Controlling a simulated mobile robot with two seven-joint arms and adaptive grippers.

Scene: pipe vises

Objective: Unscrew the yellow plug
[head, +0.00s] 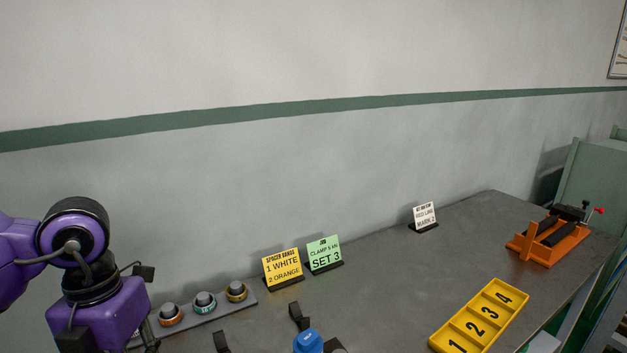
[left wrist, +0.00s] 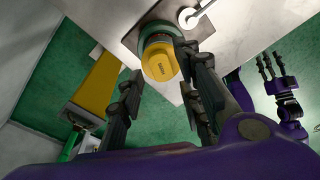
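In the left wrist view, the yellow plug (left wrist: 160,64) sits in a greenish round fitting (left wrist: 155,32) on a grey plate. My left gripper (left wrist: 158,82) is open. Its dark fingers stand apart on either side of the plug, the right ones close to its edge; I cannot tell whether they touch. In the head view my left gripper is mostly cut off at the bottom left, and this plug cannot be identified. My right gripper (left wrist: 268,62) shows at the right of the left wrist view, fingers spread and empty.
The head view shows a grey bench (head: 390,270) with a rack (head: 220,311) of ringed plugs, a blue part (head: 308,342), a yellow numbered tray (head: 480,318), an orange vise (head: 548,243) and sign cards (head: 283,268). The bench middle is clear.

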